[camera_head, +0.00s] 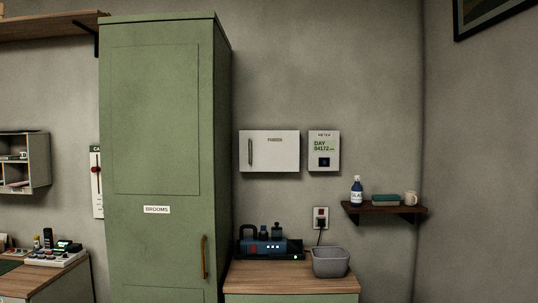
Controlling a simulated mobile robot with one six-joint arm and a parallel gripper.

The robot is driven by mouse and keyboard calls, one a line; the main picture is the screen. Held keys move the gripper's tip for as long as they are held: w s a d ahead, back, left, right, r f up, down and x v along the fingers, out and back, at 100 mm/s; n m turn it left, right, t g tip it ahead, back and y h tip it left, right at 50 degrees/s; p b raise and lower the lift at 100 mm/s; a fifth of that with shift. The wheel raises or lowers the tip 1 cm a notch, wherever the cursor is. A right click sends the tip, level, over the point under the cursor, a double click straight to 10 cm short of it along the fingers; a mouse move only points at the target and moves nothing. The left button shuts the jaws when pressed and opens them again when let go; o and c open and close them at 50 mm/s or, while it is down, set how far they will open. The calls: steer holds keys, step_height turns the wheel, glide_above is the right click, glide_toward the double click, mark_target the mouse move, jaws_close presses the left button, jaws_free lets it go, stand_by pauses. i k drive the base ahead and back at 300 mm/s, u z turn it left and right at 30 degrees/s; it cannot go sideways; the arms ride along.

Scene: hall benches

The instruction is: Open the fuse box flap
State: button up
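The fuse box (270,151) is a white wall box to the right of the tall green cabinet. Its flap (280,156) looks closed and flush, with a vertical grey handle (250,152) near its left edge and a small label near the top, which seems to read FUSES. My gripper does not show in this view.
A tall green cabinet labelled BROOMS (155,160) stands left of the box. A white meter box (324,151) hangs close on its right. Below is a wooden-topped bench (290,285) with blue-and-black equipment (268,246) and a grey bin (331,263). A dark shelf (385,209) juts out at right.

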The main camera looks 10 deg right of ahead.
mark_target(261, 150)
steer(key=i, duration=0.9)
steer(key=u, duration=0.05)
